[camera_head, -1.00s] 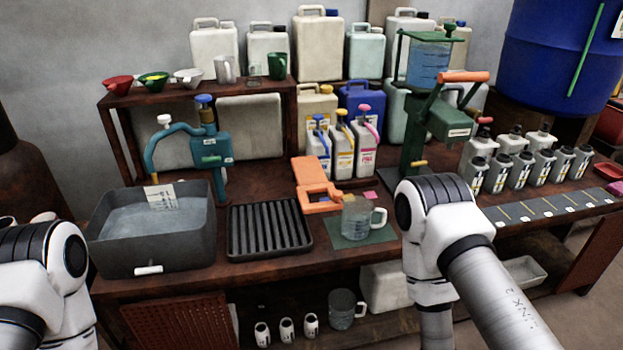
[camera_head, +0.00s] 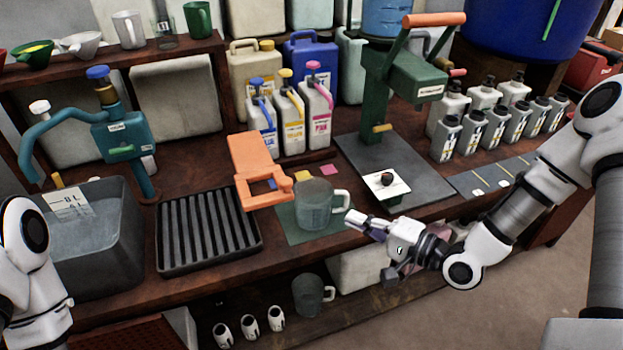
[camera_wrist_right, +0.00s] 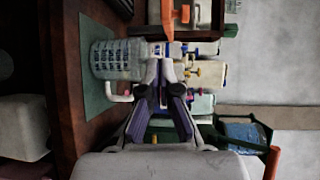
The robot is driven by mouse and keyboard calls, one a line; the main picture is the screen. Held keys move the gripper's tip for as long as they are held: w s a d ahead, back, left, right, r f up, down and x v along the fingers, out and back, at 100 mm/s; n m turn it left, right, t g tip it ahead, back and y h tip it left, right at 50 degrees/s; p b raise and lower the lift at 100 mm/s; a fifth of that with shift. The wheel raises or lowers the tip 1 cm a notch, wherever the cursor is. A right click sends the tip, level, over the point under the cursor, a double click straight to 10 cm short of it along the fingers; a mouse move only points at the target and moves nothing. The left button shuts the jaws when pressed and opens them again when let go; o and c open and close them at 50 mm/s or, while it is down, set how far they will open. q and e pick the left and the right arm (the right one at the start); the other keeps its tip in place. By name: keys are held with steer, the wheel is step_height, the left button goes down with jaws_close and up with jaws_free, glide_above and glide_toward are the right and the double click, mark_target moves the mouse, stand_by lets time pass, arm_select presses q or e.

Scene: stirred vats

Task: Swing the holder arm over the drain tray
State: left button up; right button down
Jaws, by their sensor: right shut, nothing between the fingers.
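The orange holder arm (camera_head: 250,153) points from the back of the bench toward the front, its square open frame and knob at the near end. It stands between the black ribbed drain tray (camera_head: 208,230) on its left and a clear measuring jug (camera_head: 313,208) on its right. The tray is empty. My right gripper (camera_head: 349,217) is shut and empty at the bench's front edge, just right of the jug and apart from the holder arm. In the right wrist view its fingers (camera_wrist_right: 161,66) are together, with the holder arm (camera_wrist_right: 167,20) beyond them. My left gripper is out of view.
A grey water vat (camera_head: 95,245) with a teal pump (camera_head: 125,130) stands left of the tray. The green press (camera_head: 400,75) stands back right. Jerrycans and pump bottles (camera_head: 290,120) stand behind the holder arm. Small grey bottles (camera_head: 475,130) line the right.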

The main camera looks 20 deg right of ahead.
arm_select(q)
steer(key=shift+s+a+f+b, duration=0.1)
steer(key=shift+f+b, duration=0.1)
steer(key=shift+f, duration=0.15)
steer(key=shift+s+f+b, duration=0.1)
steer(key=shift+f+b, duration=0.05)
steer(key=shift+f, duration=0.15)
arm_select(e)
steer(key=w+a+r+t, duration=0.1)
steer(key=w+a+r, duration=0.2)
steer(key=w+a, duration=0.4)
steer(key=shift+w+a+m+t, duration=0.3)
steer(key=shift+w, duration=1.25)
steer(key=shift+a+h, duration=0.1)
steer(key=shift+h, duration=0.2)
